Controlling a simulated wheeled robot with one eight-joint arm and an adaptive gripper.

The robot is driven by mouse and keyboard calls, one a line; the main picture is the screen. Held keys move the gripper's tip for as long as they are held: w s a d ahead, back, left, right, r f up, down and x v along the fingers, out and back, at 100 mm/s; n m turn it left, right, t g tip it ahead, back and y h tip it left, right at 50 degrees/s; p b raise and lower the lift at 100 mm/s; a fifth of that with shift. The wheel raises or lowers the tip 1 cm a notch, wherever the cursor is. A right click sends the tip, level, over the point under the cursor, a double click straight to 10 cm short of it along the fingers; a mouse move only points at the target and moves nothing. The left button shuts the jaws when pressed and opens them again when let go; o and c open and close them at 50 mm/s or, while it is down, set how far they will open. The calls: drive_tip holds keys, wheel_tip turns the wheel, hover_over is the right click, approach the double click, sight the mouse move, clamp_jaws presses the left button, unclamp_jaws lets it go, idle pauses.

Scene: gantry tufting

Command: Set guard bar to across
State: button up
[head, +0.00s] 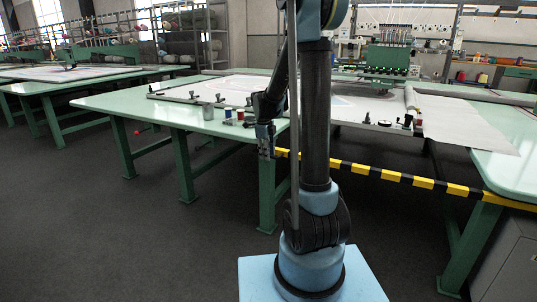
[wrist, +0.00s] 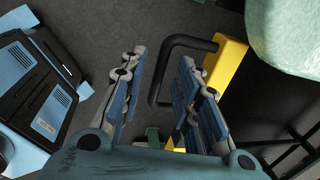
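The guard bar (head: 423,182) is a yellow and black striped bar. In the head view it runs level across the gap between the left and right green tables, below their tops. Its left end is by my gripper (head: 266,150). In the wrist view a yellow part of the bar (wrist: 226,63) carries a black U-shaped handle (wrist: 163,62). My gripper (wrist: 161,75) is open, with the handle's grip showing between its two fingers. The right finger hides part of the handle's legs. I cannot tell whether either finger touches it.
The embroidery machine (head: 388,55) is behind. The floor at left front is clear.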

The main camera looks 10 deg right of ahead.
wheel_tip(320, 180, up, 12)
drive_tip(key=s+a, duration=0.1)
drive_tip(key=shift+s+a+f, duration=0.15)
drive_tip(key=shift+s, duration=0.2)
idle(0.4)
